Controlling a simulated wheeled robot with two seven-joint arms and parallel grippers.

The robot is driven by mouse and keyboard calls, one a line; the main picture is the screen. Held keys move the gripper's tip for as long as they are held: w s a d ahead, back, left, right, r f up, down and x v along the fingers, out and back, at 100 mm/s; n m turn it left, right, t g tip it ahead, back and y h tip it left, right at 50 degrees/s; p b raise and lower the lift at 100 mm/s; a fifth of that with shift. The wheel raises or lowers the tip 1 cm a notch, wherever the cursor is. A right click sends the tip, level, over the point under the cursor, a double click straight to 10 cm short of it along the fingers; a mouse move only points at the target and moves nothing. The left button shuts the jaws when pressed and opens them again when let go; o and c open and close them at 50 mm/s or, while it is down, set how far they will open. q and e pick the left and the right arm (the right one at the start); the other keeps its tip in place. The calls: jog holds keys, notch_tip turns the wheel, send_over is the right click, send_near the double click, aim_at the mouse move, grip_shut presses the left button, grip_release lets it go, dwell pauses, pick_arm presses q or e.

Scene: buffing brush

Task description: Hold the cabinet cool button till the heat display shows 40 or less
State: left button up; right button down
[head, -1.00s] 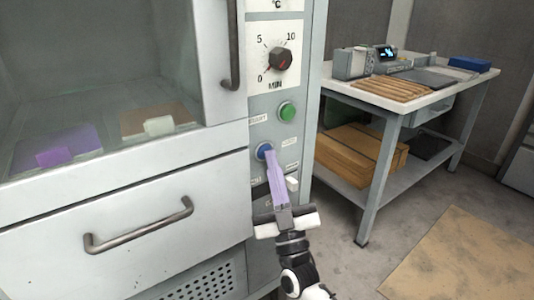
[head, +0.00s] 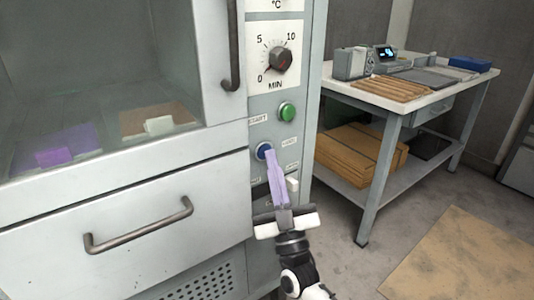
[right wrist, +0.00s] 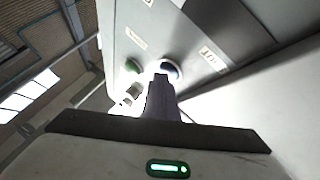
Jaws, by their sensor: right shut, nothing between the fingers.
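The blue cool button (head: 264,151) sits on the cabinet's control panel below the green start button (head: 287,111). My right gripper (head: 270,155) is shut and empty, its fingertips at the blue button and seemingly touching it. In the right wrist view the shut fingers (right wrist: 161,82) overlap the lower edge of the blue button (right wrist: 171,70). The fingers hide part of the button, so I cannot tell how far it is pressed. The heat display is out of view; only a "°C" label shows at the top of the panel. My left gripper is not in view.
A minute dial (head: 280,60) sits above the buttons. A white switch (head: 292,184) is close right of my fingers. The cabinet's drawer handle (head: 138,226) juts out at left. A workbench (head: 437,101) stands at right, with open floor before it.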

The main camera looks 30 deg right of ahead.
jog(key=shift+s+d+p, duration=0.1)
jog(key=shift+s+p, duration=0.4)
jog(key=shift+s, duration=0.4)
jog(key=s+p, duration=0.2)
jog(key=s, duration=0.3)
jog(key=shift+d, duration=0.2)
